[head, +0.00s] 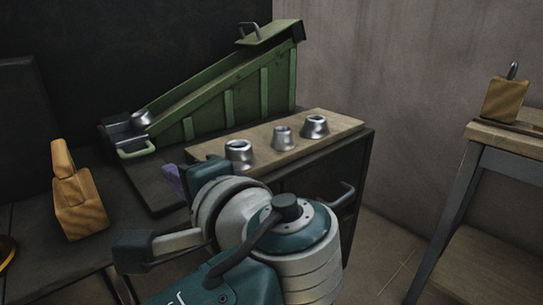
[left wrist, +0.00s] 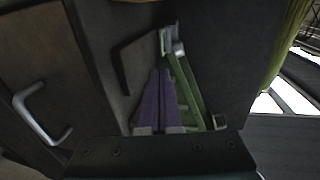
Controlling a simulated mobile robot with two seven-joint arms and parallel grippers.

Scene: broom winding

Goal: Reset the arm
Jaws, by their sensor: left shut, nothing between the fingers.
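My left arm fills the lower middle of the head view. Part of my left gripper (head: 173,180), a purple finger, shows beside the wrist, and the rest is hidden behind the arm. In the left wrist view the two purple fingers of the left gripper (left wrist: 160,74) lie together with nothing between them. A green ramp (head: 225,93) stands behind the gripper in the head view. It also shows beyond the fingers in the left wrist view (left wrist: 184,88). My right gripper is in neither view.
Three silver cups (head: 283,138) stand on a wooden board (head: 338,125) on the dark cabinet, close behind my arm. A wooden block (head: 80,205) stands at left. A side table (head: 500,137) with another wooden block (head: 503,100) is at right. The floor between is clear.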

